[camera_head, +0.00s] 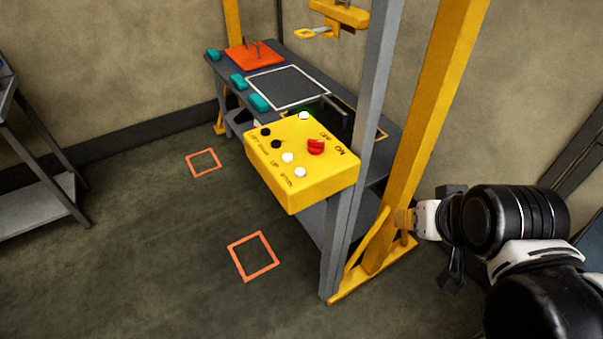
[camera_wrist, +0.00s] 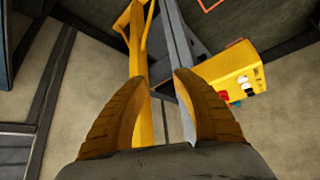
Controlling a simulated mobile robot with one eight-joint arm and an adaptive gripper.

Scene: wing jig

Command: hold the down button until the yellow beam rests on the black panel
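The yellow control box (camera_head: 302,190) is fixed by the grey post, with black buttons, white buttons and a red knob (camera_head: 316,146) on top. Its labels are too small to tell which button is down. It also shows in the wrist view (camera_wrist: 222,68). A yellow beam (camera_head: 340,14) hangs above the bench, partly cut off by the top edge. A dark panel (camera_head: 288,87) with a white border lies on the bench, apart from and below the beam. My gripper (camera_wrist: 158,76) is open and empty, right of the box in the head view, touching no button.
The grey post (camera_head: 361,150) and a yellow upright (camera_head: 425,130) stand between my gripper and the box. The bench (camera_head: 380,160) also bears an orange plate (camera_head: 256,56) and teal blocks (camera_head: 259,102). The floor left of the box is clear, with orange squares marked on it.

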